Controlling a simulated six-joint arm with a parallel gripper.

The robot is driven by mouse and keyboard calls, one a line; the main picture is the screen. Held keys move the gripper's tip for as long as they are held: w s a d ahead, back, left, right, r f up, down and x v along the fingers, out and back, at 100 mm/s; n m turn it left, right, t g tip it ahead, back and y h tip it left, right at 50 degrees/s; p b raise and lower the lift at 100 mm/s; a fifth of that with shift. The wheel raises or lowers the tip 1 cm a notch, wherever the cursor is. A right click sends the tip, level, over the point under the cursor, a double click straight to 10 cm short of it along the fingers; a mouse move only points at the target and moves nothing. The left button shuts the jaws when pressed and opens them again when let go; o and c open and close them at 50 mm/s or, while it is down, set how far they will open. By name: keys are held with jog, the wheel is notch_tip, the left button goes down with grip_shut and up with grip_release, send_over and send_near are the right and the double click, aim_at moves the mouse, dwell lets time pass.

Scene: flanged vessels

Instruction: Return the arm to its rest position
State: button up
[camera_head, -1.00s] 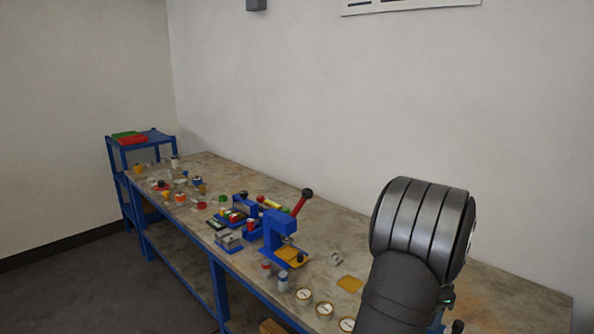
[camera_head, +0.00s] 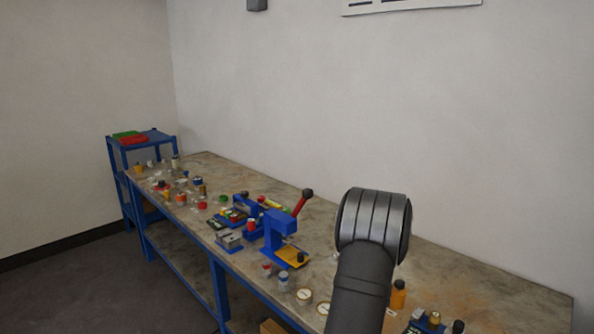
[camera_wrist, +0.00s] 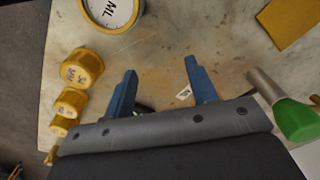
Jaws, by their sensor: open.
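My gripper (camera_wrist: 158,88) shows in the wrist view as two blue fingers set wide apart, with nothing between them but bare bench top and a small white tag (camera_wrist: 184,92) beyond. In the head view my dark arm rises at the right over the bench, and the gripper itself is hidden there. The workbench (camera_head: 480,285) has a worn beige top and blue legs.
A blue press with a red lever (camera_head: 279,228) stands mid-bench. Round dials (camera_head: 304,296) lie near the front edge; one gauge (camera_wrist: 110,10) and yellow-capped vessels (camera_wrist: 82,68) are near my gripper, with a green-handled tool (camera_wrist: 296,120) at right. An orange bottle (camera_head: 398,294) stands right of my arm.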

jog(key=shift+f, duration=1)
jog(key=o, duration=1)
jog(key=shift+o, duration=0.3)
jog(key=s+d+r+m+h, duration=0.1)
jog(key=s+d+r+m, duration=0.1)
jog(key=r, duration=0.6)
jog(key=s+d+r+m+h, duration=0.1)
jog(key=d+r+m, duration=0.1)
jog(key=r, duration=0.6)
jog(key=shift+s+d+m+t, duration=0.35)
jog(key=shift+d+m+t, duration=0.05)
jog(key=shift+d, duration=0.4)
jog(key=s+d+r+m+h, duration=0.1)
jog(key=s+d+r+m, duration=0.2)
jog(key=r, duration=0.5)
jog(key=s+d+r+m+h, duration=0.1)
jog(key=s+r+m, duration=0.2)
jog(key=s+r, duration=0.3)
jog(key=w+x, duration=0.1)
jog(key=x, duration=0.7)
jog(key=shift+w+d+f+t+h, duration=0.2)
jog(key=shift+d+f+t+h, duration=0.05)
jog(key=shift+d+t+h, duration=0.1)
